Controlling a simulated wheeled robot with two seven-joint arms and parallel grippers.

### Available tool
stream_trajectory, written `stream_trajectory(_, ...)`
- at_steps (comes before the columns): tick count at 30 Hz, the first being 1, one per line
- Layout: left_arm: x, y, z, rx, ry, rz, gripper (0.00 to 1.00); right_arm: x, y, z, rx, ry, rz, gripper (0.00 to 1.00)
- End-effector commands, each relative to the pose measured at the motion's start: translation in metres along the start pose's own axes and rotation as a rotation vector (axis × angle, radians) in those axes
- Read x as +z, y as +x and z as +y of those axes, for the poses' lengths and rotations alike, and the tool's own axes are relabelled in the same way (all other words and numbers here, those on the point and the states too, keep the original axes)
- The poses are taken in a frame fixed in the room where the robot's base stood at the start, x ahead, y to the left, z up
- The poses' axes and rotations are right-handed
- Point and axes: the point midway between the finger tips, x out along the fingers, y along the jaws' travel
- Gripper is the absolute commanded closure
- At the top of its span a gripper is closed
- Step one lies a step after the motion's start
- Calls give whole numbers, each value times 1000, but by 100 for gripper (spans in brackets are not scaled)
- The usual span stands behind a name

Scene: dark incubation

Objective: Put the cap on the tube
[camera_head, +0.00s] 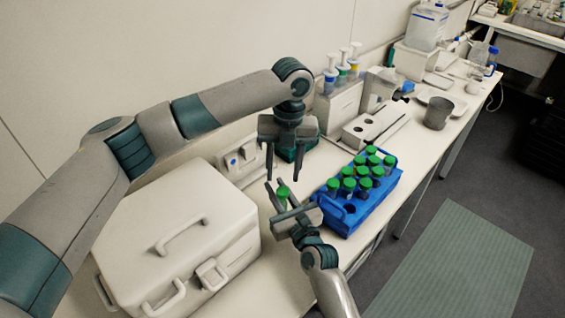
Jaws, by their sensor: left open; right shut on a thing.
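A green cap (283,191) shows at the top of a tube (283,204) between the fingers of my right gripper (280,201). My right gripper is shut on the tube, left of the blue rack. The tube is small in view and mostly hidden by the fingers; I cannot tell how firmly the cap sits on it. My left gripper (283,178) points down just above the green cap. Its fingers are open and apart, with nothing visible between them.
A blue rack (338,222) holds several green-capped tubes, with an open hole at its near end. A white lidded box (180,240) stands at the left. Pipettes on a stand (341,104), a grey cup (438,112) and white devices line the bench farther back.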

Motion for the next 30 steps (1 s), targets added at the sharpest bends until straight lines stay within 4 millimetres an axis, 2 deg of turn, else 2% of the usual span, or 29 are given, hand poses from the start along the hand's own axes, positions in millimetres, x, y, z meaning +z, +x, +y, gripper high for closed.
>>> stream_trajectory(30, -2, -14, 2, -59, -1559, 3, 59, -1, 0, 0, 0, 0, 1, 100)
